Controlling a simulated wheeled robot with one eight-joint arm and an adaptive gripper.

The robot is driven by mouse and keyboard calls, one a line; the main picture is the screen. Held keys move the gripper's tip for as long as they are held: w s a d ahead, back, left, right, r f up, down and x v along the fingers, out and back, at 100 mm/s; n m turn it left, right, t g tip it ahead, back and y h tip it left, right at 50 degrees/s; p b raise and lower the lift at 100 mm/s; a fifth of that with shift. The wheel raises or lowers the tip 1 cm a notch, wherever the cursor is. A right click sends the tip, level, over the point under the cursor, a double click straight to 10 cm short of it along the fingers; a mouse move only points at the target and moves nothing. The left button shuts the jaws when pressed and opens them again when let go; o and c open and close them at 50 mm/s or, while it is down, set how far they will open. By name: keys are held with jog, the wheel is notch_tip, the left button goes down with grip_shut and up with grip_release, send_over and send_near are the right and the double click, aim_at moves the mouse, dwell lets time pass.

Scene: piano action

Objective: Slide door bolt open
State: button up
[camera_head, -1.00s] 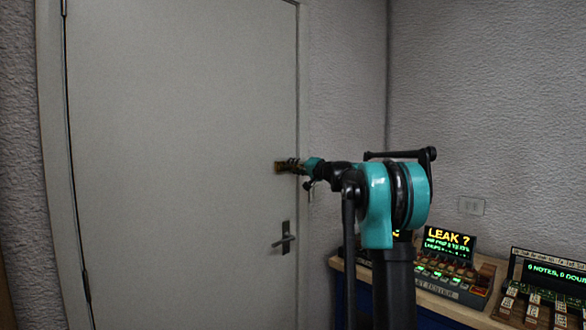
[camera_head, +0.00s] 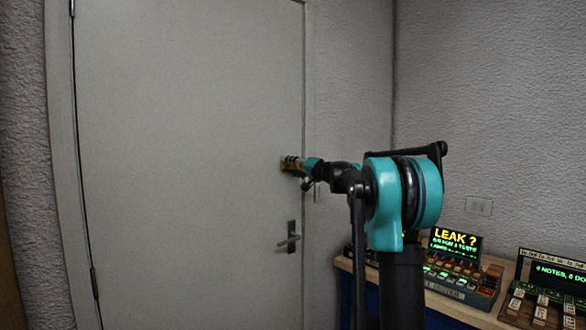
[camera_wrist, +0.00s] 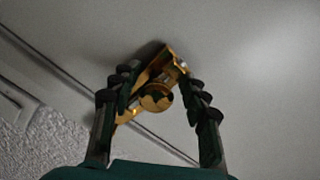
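A small brass bolt (camera_head: 292,166) sits on the pale grey door (camera_head: 190,150), near its right edge. In the wrist view the brass bolt (camera_wrist: 158,70) is tilted across the picture, with a round knob (camera_wrist: 155,97) facing me. My gripper (camera_wrist: 157,72) has its two dark fingers on either side of the bolt, leaning inward. Gaps show between the fingers and the knob, so it looks open around it. Whether a fingertip touches the bolt's plate I cannot tell. In the head view my gripper (camera_head: 300,166) reaches the bolt and partly covers it.
A lever handle (camera_head: 288,240) is on the door below the bolt. At the right, a wooden bench (camera_head: 345,265) carries lit consoles, one reading "LEAK ?" (camera_head: 457,240). A wall plate (camera_head: 478,206) is above it. The door's surface left of the bolt is clear.

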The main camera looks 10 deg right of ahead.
jog(key=shift+d, duration=0.1)
jog(key=v, duration=1.2)
jog(key=s+a+f+n+g+h, duration=0.1)
jog(key=s+a+f+n+g, duration=0.2)
jog(key=s+f, duration=0.75)
jog(key=s+a+f+g+h, duration=0.25)
jog(key=s+a+f, duration=0.4)
jog(key=f, duration=0.75)
jog(key=s+d+f+g+h, duration=0.2)
jog(key=s+d+f, duration=0.3)
jog(key=s+f, duration=0.7)
jog(key=s+d+f+n+g+h, duration=0.1)
jog(key=s+d+f+g+h, duration=0.2)
jog(key=s+f, duration=0.9)
jog(key=s+d+h, duration=0.2)
jog(key=s, duration=0.2)
jog(key=shift+d+f, duration=0.2)
jog(key=shift+f, duration=0.05)
